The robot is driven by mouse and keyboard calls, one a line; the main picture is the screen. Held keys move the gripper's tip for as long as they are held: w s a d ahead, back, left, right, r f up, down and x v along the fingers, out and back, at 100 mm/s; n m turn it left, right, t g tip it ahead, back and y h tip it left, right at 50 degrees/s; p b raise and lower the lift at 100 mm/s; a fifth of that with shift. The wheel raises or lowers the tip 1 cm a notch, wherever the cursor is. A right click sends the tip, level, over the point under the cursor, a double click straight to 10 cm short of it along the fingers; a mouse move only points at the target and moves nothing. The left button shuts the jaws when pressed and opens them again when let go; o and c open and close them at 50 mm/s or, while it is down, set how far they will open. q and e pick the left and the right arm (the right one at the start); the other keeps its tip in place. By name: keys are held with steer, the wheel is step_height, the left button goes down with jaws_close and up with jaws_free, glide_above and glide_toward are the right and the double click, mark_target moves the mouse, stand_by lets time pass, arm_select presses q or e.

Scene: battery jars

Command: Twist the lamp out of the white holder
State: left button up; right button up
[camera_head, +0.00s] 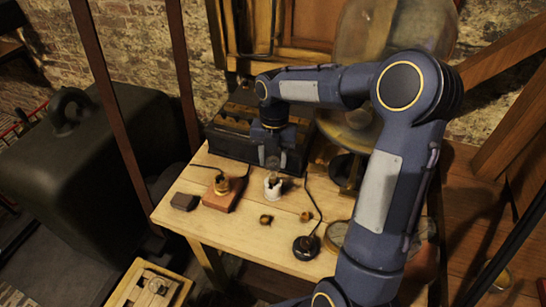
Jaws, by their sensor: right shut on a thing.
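The white holder (272,187) stands upright on the wooden table (275,253). The lamp (272,164) is a small glassy shape in the top of the holder, partly hidden by my gripper. My right gripper (273,168) points down from above, right over the holder, and is shut on the lamp. Its fingers are small in the picture and their exact contact is hard to make out. My left gripper is not in view.
A brass fitting on a reddish wooden block (224,193) stands left of the holder, with a dark block (185,202) further left. Small brass pieces (266,219) lie in front. A black round object with a cable (306,246) is at the front right. A dark box (235,140) stands behind.

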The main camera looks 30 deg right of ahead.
step_height(320, 180, up, 5)
steer(key=p, duration=0.4)
stand_by(0.4)
